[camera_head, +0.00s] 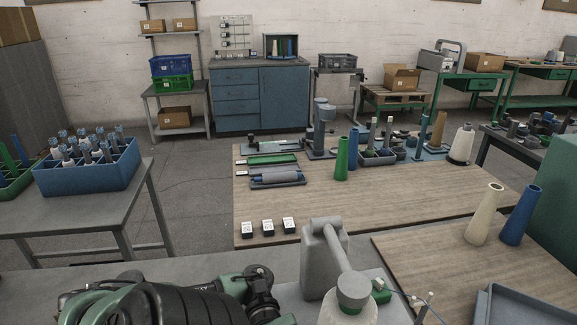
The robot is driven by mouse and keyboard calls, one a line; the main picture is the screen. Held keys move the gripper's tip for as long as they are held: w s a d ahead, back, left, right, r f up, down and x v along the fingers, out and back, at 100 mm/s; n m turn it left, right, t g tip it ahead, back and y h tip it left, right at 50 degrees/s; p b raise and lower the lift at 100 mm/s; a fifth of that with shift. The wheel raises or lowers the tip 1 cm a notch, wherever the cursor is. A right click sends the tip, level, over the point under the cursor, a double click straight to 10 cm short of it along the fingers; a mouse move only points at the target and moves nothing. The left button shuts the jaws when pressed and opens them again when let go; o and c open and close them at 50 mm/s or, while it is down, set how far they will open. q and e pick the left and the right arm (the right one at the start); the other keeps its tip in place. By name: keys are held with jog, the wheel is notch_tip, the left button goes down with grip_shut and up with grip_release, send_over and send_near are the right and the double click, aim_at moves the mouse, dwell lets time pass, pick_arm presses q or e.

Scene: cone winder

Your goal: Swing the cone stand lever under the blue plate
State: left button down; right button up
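A blue plate (433,154) lies on the far right part of the wooden table. A blue post (421,147) and a brown cone (437,131) stand at it. A white yarn cone (461,144) stands close to its right end. I cannot make out a lever at or under the plate; it is too small or hidden. A grey upright machine (324,262) with a slanted arm over a pale cone-shaped part (352,295) is close in front. My black and green arm shows at the bottom left, but no gripper fingers can be seen. My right arm is not seen.
A green cone (342,159) and a dark tray of spools (377,158) stand left of the plate. A cream cone (484,214) and blue cone (520,214) stand nearer. Numbered blocks (268,227) line the table's front left. The middle of the wooden table (370,205) is clear.

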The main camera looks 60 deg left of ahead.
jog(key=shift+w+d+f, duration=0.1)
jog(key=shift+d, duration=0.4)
pick_arm(q)
jog(key=shift+w, duration=0.1)
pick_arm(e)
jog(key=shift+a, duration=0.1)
pick_arm(q)
jog(key=c, duration=1.2)
grip_release()
jog(key=shift+c, duration=0.2)
jog(key=shift+r, duration=0.4)
notch_tip(320, 180, up, 19)
jog(key=p, duration=0.1)
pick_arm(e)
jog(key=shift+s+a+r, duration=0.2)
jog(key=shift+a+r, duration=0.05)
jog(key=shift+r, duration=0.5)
pick_arm(q)
jog(key=shift+r, duration=0.1)
